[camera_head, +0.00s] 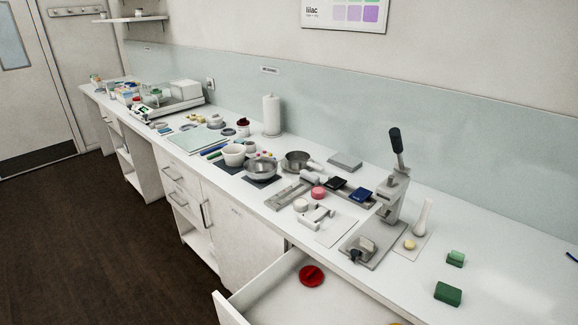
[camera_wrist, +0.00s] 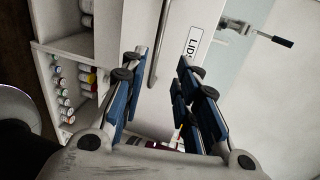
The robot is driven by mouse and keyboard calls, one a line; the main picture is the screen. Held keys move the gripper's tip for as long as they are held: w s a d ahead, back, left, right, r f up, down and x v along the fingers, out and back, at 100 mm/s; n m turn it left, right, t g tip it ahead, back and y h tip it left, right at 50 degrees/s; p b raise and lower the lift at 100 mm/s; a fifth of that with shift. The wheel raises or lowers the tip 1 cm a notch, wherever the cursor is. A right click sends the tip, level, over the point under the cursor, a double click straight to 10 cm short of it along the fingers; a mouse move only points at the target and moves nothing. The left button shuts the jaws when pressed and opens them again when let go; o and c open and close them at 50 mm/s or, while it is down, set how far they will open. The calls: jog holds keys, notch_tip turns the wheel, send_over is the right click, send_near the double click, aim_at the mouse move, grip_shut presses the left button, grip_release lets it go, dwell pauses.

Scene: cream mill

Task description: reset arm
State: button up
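My gripper (camera_wrist: 158,72) shows in the wrist view with its two blue-padded fingers spread apart. Nothing is held between them. Beyond the fingers are a pale cabinet front with a long metal handle (camera_wrist: 160,45) and a label reading "LIDS" (camera_wrist: 193,42). I cannot tell whether the fingers touch anything. My arm and gripper do not show in the head view.
In the head view an open drawer (camera_head: 232,309) juts from the counter (camera_head: 500,245), with a red disc (camera_head: 311,276) inside. A lever press (camera_head: 396,180), pans and small tools crowd the counter. Shelves with several bottles (camera_wrist: 62,95) stand left in the wrist view. Dark floor is clear.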

jog(key=w+d+r+m+g+y, duration=0.1)
jog(key=w+d+r+m+g, duration=0.3)
jog(key=r+m, duration=0.4)
jog(key=w+d+r+m+g+y, duration=0.1)
jog(key=w+d+r+m+g, duration=0.1)
jog(key=d+r+m+g, duration=0.35)
jog(key=w+d+r+m+g+y, duration=0.1)
jog(key=w+d+r+m+g, duration=0.3)
jog(key=r+m, duration=0.6)
jog(key=s+d+r+m+t+y, duration=0.3)
jog(key=d+r+m, duration=0.3)
jog(key=m, duration=0.5)
jog(key=s+d+r+m+t+y, duration=0.3)
jog(key=s+d+r+m, duration=0.2)
jog(key=d+m, duration=0.4)
jog(key=shift+s+d+r+m+y, duration=0.4)
jog(key=shift+s+m, duration=0.15)
jog(key=shift+m, duration=0.7)
